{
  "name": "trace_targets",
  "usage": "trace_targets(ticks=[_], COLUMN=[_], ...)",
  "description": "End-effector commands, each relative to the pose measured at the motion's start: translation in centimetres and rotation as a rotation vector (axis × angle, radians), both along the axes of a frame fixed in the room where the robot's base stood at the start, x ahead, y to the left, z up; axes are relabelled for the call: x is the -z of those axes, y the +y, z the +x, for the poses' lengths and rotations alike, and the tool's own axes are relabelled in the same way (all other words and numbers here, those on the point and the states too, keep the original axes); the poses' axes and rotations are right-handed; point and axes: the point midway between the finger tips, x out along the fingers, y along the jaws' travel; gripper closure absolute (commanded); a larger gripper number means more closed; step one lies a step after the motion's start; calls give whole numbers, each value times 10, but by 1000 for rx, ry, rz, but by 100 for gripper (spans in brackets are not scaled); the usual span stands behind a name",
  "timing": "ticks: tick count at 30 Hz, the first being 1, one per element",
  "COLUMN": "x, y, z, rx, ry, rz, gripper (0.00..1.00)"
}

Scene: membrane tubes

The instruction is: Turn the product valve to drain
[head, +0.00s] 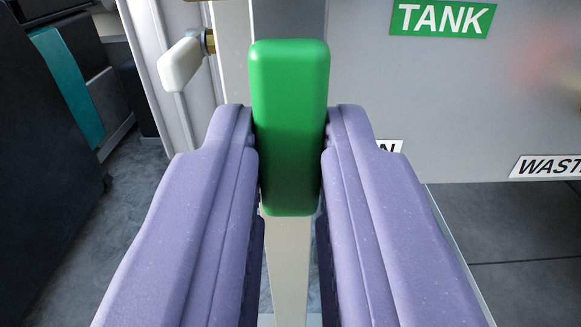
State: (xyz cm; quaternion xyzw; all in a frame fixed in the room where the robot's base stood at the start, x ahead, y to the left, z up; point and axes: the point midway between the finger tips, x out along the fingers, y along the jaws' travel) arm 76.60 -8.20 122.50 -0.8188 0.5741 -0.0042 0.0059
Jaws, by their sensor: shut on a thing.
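The green valve handle (290,125) stands upright in the middle of the head view. My gripper (290,165) has its two purple fingers on either side of the handle, shut on its lower part. The handle's top sticks out above the fingertips. A green label reading TANK (442,18) is on the grey panel at the upper right. A white label ending in N (390,146) is mostly hidden behind the right finger. The valve body behind the handle is hidden.
A white lever (181,64) on a brass fitting (208,41) is at the upper left. A label reading WAST (548,167), cut off by the picture edge, is on the panel's (480,100) lower right. A dark cabinet (50,170) stands at the left, with grey floor (135,215) beside it.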

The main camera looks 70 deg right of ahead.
Motion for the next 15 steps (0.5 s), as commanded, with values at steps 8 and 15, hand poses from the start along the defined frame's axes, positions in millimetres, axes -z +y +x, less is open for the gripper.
trace_targets(ticks=[8, 15], x=[1, 0], y=[0, 0], z=[0, 0], rx=[-1, -1], ry=[-1, -1], rz=[3, 1], gripper=[72, 55])
